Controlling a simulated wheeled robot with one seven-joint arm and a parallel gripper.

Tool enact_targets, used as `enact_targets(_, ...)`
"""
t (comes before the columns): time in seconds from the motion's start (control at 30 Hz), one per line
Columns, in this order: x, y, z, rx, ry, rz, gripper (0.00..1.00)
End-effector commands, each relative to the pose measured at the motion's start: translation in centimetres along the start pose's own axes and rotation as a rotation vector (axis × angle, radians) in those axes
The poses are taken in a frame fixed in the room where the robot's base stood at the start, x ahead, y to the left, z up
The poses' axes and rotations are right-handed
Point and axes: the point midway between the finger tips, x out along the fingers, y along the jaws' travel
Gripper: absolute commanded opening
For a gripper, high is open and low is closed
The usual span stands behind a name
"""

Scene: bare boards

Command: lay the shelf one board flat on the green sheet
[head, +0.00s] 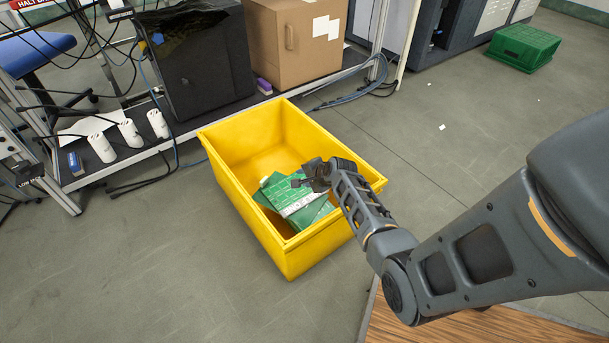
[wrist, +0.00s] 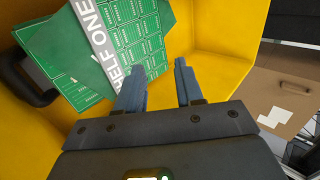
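The shelf one board (head: 285,190) is a green circuit board with a white lettered strip, lying in the yellow bin with other green boards. My gripper (head: 308,180) is inside the bin's outline, over the boards. In the wrist view my gripper (wrist: 160,78) has its two fingers apart with nothing between them. The fingertips are close to the board's right edge; I cannot tell whether they touch. The green sheet is not seen in either view.
The yellow bin (head: 225,175) has high walls around the boards. Another green board (wrist: 55,50) overlaps there. A cardboard box (head: 285,45) and black case (head: 195,60) stand behind. A wooden surface (head: 440,325) is at the lower right. A green crate (head: 523,47) stands far back.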

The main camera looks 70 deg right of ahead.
Motion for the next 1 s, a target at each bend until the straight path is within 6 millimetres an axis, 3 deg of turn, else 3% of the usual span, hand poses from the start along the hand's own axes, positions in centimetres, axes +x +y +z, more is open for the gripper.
enact_targets(1.0,-3.8,-0.1,0.0,0.0,0.0,0.0,0.36)
